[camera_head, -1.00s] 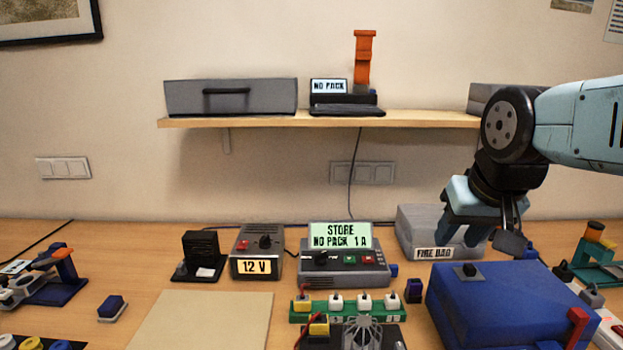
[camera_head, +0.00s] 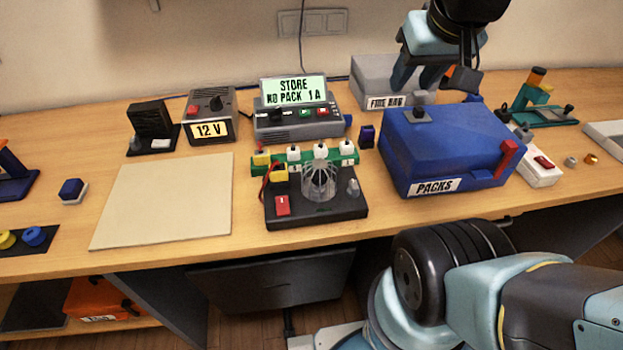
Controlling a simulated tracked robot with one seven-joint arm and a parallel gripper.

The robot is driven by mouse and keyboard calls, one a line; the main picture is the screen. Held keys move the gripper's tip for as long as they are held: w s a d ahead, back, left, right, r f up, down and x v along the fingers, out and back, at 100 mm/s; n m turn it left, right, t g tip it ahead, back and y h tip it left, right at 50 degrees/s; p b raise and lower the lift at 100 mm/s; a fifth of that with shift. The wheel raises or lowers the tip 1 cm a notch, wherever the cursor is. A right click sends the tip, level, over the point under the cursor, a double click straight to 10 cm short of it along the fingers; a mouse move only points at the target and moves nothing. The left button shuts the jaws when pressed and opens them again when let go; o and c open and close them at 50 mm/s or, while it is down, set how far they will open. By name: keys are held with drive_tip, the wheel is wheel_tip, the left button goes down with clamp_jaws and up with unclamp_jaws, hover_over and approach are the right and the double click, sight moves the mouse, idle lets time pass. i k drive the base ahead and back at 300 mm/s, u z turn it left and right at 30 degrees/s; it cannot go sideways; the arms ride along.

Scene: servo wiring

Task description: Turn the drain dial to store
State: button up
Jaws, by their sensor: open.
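The grey charger unit (camera_head: 300,131) stands at the back middle of the bench. Its green display (camera_head: 294,90) reads "STORE NO PACK 1 A". A dark dial (camera_head: 277,115) sits on its front left; its pointer is too small to read. No label reading "drain" is legible. A black board (camera_head: 318,210) in front carries a clear caged part, a red switch (camera_head: 282,205) and a small grey knob (camera_head: 353,187). My gripper (camera_head: 431,80) is open and empty, above and in front of the grey fire bag box, right of the charger and apart from it.
A blue "PACKS" case (camera_head: 450,150) stands right of the board. A green strip with white plugs (camera_head: 293,154) lies between charger and board. The 12 V supply (camera_head: 210,117) stands left of the charger. A bare beige mat (camera_head: 165,203) lies at front left.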

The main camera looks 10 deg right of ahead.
sight(353, 191)
drive_tip(key=u, duration=0.1)
drive_tip(key=k, duration=1.55)
drive_tip(key=z, duration=0.65)
drive_tip(key=i, duration=1)
drive_tip(key=u, duration=0.1)
